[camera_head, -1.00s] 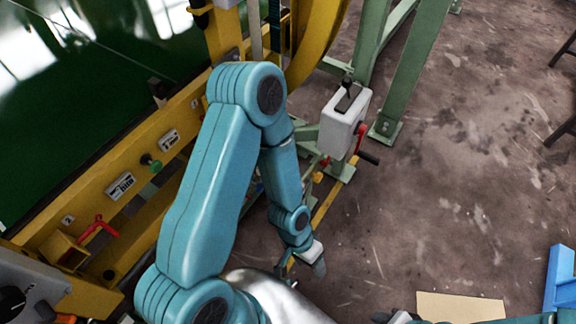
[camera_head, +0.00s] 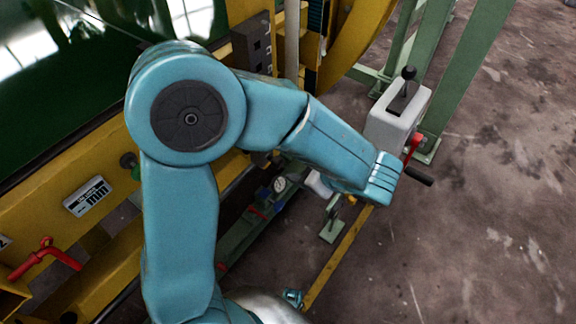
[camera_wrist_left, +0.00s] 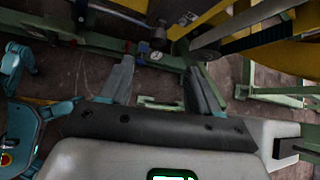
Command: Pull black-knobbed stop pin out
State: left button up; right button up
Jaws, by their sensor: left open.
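My left gripper (camera_wrist_left: 160,88) is open and empty in the left wrist view, its two grey fingers pointing toward green and yellow framework. A small dark knob-like part (camera_wrist_left: 158,38) shows beyond the fingers; I cannot tell whether it is the stop pin's knob. In the head view my left arm bends over the yellow frame, and only a pale part of the gripper (camera_head: 318,184) shows beneath the forearm, its fingers hidden. No black-knobbed stop pin can be made out for certain in the head view. My right gripper is not in view.
A grey box (camera_head: 391,128) with a black-knobbed lever (camera_head: 408,74) and a red crank (camera_head: 414,146) stands right of my forearm, near green posts (camera_head: 475,75). A yellow beam (camera_head: 75,190) carries a red handle (camera_head: 45,255). The floor at right is clear.

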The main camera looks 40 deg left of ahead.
aim_at(281, 163)
pick_arm(q)
jog(key=b+x, duration=0.2)
jog(key=x, duration=0.8)
jog(key=shift+s+f+b, duration=0.1)
jog(key=shift+f+b, duration=0.2)
jog(key=shift+b, duration=0.05)
jog(key=shift+x, duration=0.8)
jog(key=shift+r, duration=0.15)
grip_shut()
jog(key=w+d, duration=0.1)
jog(key=d, duration=0.8)
jog(key=shift+d, duration=0.4)
jog(key=shift+w+d, duration=0.1)
jog(key=shift+w, duration=0.05)
